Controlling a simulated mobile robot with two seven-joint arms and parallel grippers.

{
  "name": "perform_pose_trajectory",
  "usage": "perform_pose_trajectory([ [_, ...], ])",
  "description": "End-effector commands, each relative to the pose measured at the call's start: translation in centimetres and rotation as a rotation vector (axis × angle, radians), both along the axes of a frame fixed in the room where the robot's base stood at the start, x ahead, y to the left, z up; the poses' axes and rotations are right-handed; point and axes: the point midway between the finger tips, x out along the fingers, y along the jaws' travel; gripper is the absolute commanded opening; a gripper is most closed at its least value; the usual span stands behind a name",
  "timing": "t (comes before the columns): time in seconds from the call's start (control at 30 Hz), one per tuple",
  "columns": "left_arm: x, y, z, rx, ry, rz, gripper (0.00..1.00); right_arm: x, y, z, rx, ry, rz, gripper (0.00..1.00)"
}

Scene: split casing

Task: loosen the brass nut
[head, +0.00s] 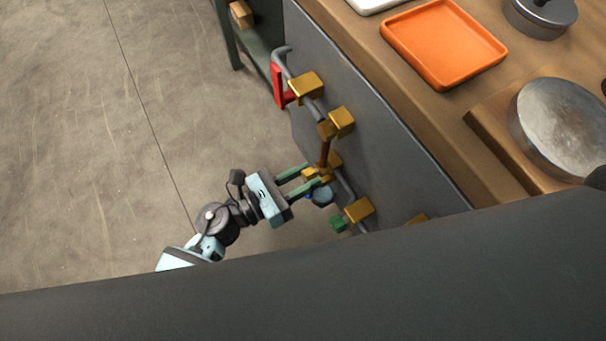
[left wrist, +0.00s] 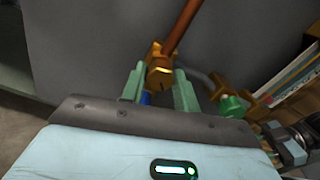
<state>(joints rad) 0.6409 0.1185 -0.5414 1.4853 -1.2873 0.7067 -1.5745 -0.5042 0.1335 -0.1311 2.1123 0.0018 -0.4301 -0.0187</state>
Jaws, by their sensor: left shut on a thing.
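The brass nut (left wrist: 160,70) sits at the lower end of a copper-coloured pipe (left wrist: 182,30), in the middle of the left wrist view. My left gripper (head: 318,173) is shut on it, with one green finger on each side. In the head view the fingers and brass fittings overlap, so the nut is partly hidden there. The copper pipe (head: 325,154) runs up from the grip to a brass block (head: 341,121).
A grey pipe with brass blocks (head: 359,210) runs along the dark grey panel (head: 400,150). Near it are a red handle (head: 278,86), a green knob (head: 338,223) and a blue-grey round part (head: 322,196). An orange tray (head: 443,42) lies on the wooden counter. Floor left of the panel is clear.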

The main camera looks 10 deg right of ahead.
Motion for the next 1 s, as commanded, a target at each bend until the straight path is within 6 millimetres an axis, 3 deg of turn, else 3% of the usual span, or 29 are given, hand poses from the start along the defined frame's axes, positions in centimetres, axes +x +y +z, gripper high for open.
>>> perform_pose_trajectory([
  [0.53,0.0,0.0,0.2,-0.172,0.478,-0.001,0.08,0.0,0.6,2.1,0.009,-0.011,0.005,0.36],
  [1.0,0.0,0.0,0.2,-0.323,0.898,0.001,0.08,1.3,0.8,3.9,0.013,-0.042,0.003,0.36],
])
